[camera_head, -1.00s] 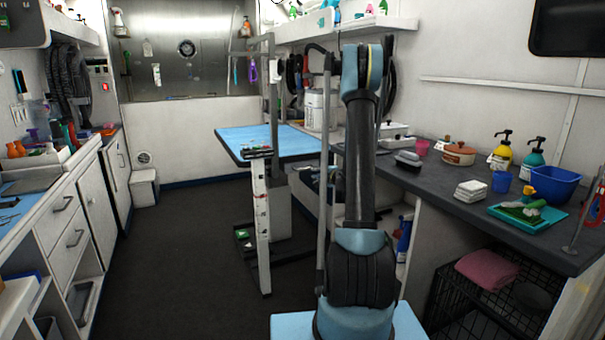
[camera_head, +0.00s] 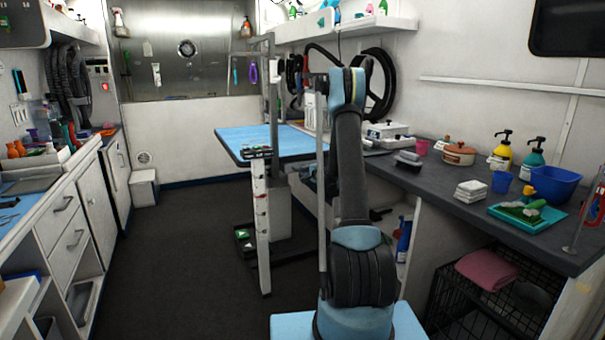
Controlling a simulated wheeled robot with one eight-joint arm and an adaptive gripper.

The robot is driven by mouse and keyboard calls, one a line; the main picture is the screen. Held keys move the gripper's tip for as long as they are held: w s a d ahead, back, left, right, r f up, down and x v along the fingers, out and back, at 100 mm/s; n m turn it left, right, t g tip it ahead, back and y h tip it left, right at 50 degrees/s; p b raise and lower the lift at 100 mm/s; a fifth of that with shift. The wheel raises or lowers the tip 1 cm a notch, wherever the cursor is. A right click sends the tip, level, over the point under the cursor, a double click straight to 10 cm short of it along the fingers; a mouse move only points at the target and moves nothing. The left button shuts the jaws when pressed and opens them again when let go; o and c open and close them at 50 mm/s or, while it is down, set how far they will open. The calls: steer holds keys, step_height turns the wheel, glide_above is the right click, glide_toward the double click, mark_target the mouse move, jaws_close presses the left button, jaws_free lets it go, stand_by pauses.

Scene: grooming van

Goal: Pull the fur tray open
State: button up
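I cannot single out the fur tray with certainty. A grey tray-like piece (camera_head: 84,302) shows low in the left cabinet, below two closed drawers. My arm rises in the middle of the view and bends away from me at its top. My gripper is hidden behind the arm, so its fingers and anything in them do not show. A small dark shape (camera_head: 380,213) shows right of the arm below the right counter; I cannot tell what it is.
A blue-topped grooming table (camera_head: 250,138) stands ahead, with a post and a dark base. The right counter (camera_head: 440,180) holds bottles, a blue basin (camera_head: 556,184) and a teal tray (camera_head: 535,224). A wire crate (camera_head: 480,300) stands below. The dark floor (camera_head: 180,250) at centre-left is clear.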

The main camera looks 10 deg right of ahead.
steer(key=shift+x, duration=2)
jaws_close()
